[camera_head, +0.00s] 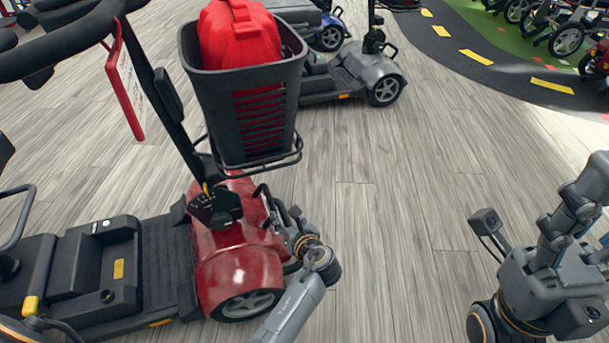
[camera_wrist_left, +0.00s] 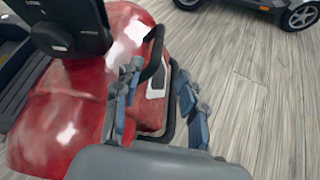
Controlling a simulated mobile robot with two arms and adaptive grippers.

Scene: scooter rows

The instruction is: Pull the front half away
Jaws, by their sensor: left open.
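The front half of a red mobility scooter (camera_head: 240,250) stands on the wood floor, with a black basket (camera_head: 245,120) on its tiller. Its red shell also shows in the left wrist view (camera_wrist_left: 65,115). A black loop bar (camera_wrist_left: 168,120) runs along its front. My left gripper (camera_head: 285,212) is at this front end. In the left wrist view its two fingers (camera_wrist_left: 160,85) are apart, with part of the bar between them; I cannot tell whether they touch it. The black rear half (camera_head: 85,265) adjoins the front half at left. My right gripper (camera_head: 575,215) is at the right edge, partly cut off.
A red bag (camera_head: 240,35) sits in the basket, and a red-framed sign (camera_head: 125,80) hangs by the tiller. A grey scooter (camera_head: 365,75) stands behind. More scooters (camera_head: 565,30) line the upper right. The floor between my arms (camera_head: 400,220) is clear.

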